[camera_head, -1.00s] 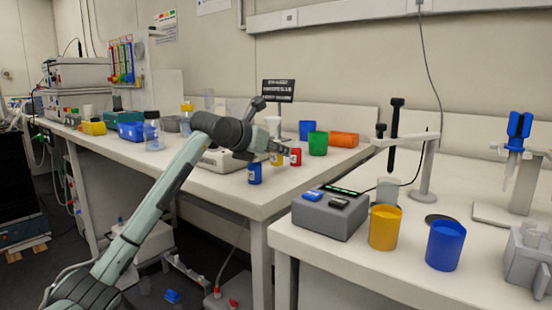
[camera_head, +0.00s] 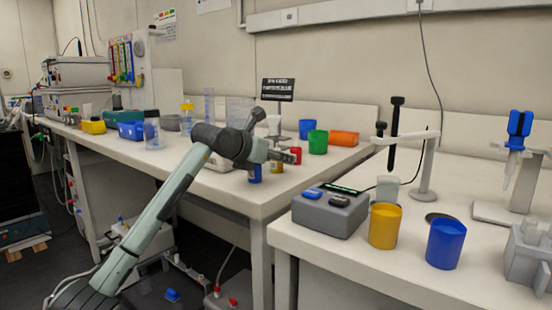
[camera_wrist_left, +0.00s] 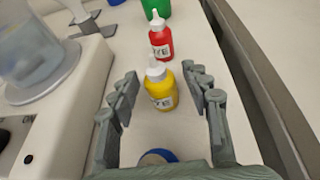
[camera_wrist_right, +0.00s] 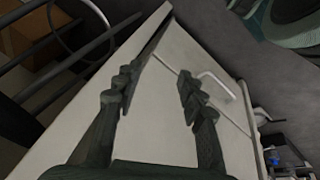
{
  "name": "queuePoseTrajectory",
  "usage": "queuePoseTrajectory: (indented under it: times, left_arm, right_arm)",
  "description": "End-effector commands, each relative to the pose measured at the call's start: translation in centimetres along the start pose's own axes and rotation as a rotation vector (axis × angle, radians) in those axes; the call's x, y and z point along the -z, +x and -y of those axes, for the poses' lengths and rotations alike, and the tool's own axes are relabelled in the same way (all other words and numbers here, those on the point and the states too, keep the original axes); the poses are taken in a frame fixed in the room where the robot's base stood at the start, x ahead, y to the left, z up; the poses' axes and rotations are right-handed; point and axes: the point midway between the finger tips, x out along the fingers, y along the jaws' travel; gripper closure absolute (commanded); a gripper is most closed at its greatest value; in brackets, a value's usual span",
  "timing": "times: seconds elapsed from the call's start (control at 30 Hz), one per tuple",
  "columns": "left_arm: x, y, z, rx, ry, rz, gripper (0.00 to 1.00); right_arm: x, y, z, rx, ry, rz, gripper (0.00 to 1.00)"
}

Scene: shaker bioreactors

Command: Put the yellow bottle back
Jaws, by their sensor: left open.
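The yellow bottle (camera_wrist_left: 161,88) stands upright on the bench in the left wrist view, with a white nozzle and a label. It also shows in the head view (camera_head: 277,164), partly hidden by my left gripper (camera_head: 284,156). In the left wrist view, my left gripper (camera_wrist_left: 160,76) is open, with one finger on each side of the yellow bottle. A gap shows between the bottle and both fingers. My right gripper (camera_wrist_right: 157,83) is open and empty in the right wrist view, apart from the bottles; the head view does not show it.
A red bottle (camera_wrist_left: 160,40) stands just behind the yellow one. A blue bottle (camera_head: 255,174) stands at the bench's front edge, partly hidden by my left arm. Green (camera_head: 318,142) and orange (camera_head: 345,138) containers are behind. A device with a clear vessel (camera_wrist_left: 40,60) stands on the left.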

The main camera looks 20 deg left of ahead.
Motion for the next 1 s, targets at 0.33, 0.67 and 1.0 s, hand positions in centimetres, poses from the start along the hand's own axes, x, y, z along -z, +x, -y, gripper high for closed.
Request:
queuePoseTrajectory:
  times: [0.33,0.67,1.0]
  left_arm:
    - [-0.2,-4.3,-0.2,-0.003,0.003,0.003,0.52]
    - [-0.2,-10.7,-0.1,-0.002,0.001,0.002,0.52]
    - [-0.2,-12.1,0.0,0.000,0.000,-0.001,0.52]
  right_arm:
    - [-0.7,0.7,0.0,-0.001,0.000,0.020,0.60]
    - [-0.4,-1.5,-0.4,-0.011,0.003,-0.001,0.60]
    - [-0.6,-1.9,-0.5,-0.014,0.002,0.003,0.60]
